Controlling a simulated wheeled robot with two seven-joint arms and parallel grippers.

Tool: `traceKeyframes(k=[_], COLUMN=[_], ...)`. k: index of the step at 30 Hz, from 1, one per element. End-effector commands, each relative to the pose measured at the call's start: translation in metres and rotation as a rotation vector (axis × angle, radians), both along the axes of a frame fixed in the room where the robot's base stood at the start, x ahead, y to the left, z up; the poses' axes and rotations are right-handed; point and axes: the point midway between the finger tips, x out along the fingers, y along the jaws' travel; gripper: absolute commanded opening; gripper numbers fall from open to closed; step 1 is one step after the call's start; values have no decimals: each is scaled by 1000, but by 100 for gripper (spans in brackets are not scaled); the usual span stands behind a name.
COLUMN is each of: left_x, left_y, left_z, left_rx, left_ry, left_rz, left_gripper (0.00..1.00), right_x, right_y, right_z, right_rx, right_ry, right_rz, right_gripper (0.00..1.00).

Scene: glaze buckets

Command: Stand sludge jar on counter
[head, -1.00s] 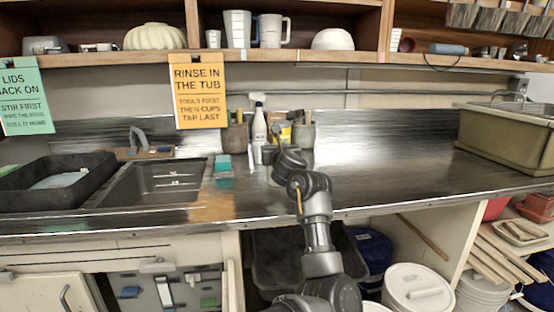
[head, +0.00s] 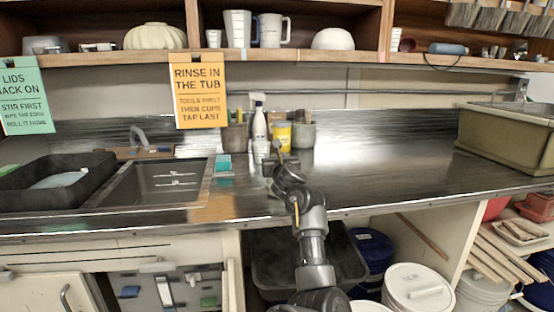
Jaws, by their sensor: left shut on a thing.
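My left gripper (head: 272,164) is low over the counter (head: 390,172), in front of the bottles and pots at the back. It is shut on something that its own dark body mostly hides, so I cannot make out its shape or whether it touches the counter. No jar can be clearly told as the sludge jar. A yellow container (head: 282,137) stands upright behind the gripper. My right gripper is not in view.
A white spray bottle (head: 259,130), a brown pot (head: 235,138) and a grey pot (head: 303,136) stand behind. A sink (head: 155,184) and black tray (head: 98,178) are left, a tan tub (head: 500,140) right. The counter between gripper and tub is clear.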

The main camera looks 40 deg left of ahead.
Motion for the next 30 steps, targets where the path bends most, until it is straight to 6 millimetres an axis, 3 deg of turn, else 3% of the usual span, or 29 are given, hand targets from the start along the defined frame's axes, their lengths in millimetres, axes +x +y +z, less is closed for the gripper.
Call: traceKeyframes(k=[10, 11, 15, 26, 28, 30], left_x=[0, 0, 0, 0, 0, -7], left_y=[0, 0, 0, 0, 0, -11], left_z=[-1, -2, -2, 0, 3, 0], left_rx=[2, 0, 0, 0, 0, -3], left_ry=[-3, 0, 0, 0, 0, -3], left_rz=[0, 0, 0, 0, 0, -2], left_gripper=[0, 49, 67, 67, 67, 67], right_x=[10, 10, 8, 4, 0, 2], right_y=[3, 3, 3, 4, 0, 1], right_z=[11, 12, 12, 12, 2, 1], right_rx=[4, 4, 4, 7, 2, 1], right_ry=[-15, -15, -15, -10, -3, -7], right_rz=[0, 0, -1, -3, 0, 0], right_gripper=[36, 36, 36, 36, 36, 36])
